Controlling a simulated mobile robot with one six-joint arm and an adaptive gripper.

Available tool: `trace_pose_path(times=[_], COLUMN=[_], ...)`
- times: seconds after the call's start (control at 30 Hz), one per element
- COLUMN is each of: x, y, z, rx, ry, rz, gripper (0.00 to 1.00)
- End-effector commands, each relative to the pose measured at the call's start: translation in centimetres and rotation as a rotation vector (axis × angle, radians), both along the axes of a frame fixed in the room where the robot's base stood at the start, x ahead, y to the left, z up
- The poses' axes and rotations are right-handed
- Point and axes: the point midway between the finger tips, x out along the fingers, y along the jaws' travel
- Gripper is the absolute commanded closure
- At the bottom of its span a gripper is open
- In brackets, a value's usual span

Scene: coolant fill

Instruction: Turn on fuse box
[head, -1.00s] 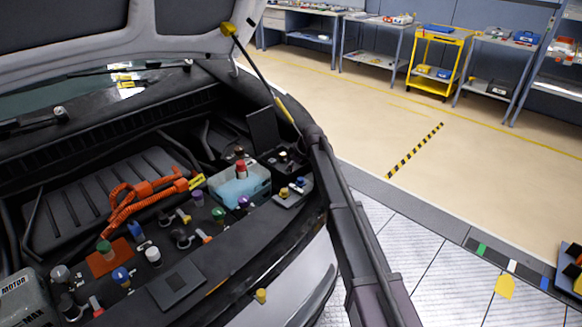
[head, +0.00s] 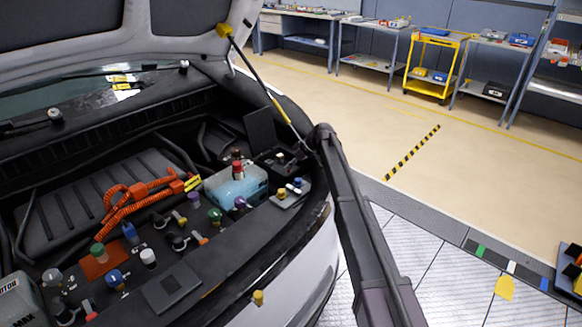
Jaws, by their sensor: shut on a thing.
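The likely fuse box (head: 282,163) is a small black box at the right rear of the engine bay, beside the blue coolant tank. A dark upright panel (head: 260,131), which looks like its raised lid, stands behind it. A pale knob or switch shows on the box; its setting is too small to tell. My dark arm (head: 352,215) reaches up from the bottom, with its bend just right of the box. My gripper cannot be made out; the end of the arm is hidden or out of view.
The blue coolant tank (head: 237,187) has a red cap. Orange cables (head: 140,195) and several coloured caps fill the bay. The raised hood (head: 75,40) is above, with a prop strut (head: 262,85) behind the box. Open floor (head: 360,120) lies to the right.

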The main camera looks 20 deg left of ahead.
Motion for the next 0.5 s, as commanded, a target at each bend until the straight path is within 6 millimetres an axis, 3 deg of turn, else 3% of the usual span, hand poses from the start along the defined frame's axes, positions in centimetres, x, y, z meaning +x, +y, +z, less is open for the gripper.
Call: trace_pose_path(times=[0.07, 0.1, 0.2, 0.5], x=[-0.37, -0.38, -0.33, -0.09], y=[0.15, 0.15, 0.13, 0.0], z=[-0.02, -0.02, -0.02, 0.0], rx=[-0.001, -0.001, 0.0, -0.001], ry=[0.005, 0.005, 0.003, 0.0], rz=[0.006, 0.006, 0.005, 0.002], gripper=[1.0, 0.67, 0.39, 0.39])
